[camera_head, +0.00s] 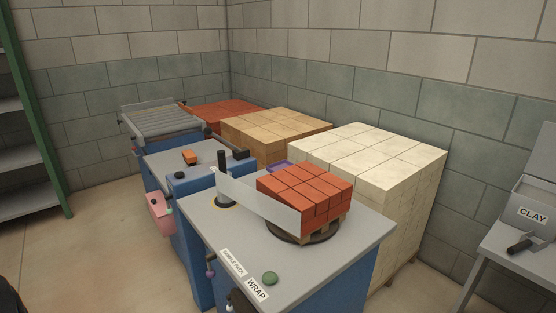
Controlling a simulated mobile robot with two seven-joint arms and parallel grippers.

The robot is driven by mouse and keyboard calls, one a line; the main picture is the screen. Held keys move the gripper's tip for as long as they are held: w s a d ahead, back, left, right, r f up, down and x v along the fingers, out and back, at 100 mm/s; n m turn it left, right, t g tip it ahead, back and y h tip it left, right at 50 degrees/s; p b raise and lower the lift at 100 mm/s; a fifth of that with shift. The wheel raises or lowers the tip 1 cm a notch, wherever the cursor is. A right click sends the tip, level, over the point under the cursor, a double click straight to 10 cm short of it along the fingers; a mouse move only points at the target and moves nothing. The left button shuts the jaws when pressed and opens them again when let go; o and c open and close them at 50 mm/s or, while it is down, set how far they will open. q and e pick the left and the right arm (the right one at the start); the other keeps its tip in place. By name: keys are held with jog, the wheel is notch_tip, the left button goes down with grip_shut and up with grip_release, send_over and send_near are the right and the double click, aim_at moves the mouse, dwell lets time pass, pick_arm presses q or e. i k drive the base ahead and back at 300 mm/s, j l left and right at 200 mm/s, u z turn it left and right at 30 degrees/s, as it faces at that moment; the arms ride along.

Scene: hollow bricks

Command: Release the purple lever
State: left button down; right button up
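I see no gripper on or near the lever. Neither gripper can be made out in the head view. A dark shape (241,301) at the bottom edge beside the table is cut off, and I cannot tell what it is.
Red bricks (306,188) sit on a round turntable, with a white wrap sheet (258,199) beside them. A green button (270,278) is near the WRAP label. Brick stacks (372,160) stand behind. A CLAY bin (526,205) is at right. Floor at left is clear.

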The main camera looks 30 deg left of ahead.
aim_at(210, 273)
jog(key=i+l+u, duration=0.1)
jog(key=u, duration=0.25)
jog(key=i+l+u, duration=0.1)
jog(key=l+u, duration=0.55)
jog(key=i+l+u, duration=0.15)
jog(key=l+u, duration=0.2)
jog(key=i+l, duration=0.05)
jog(key=l, duration=0.05)
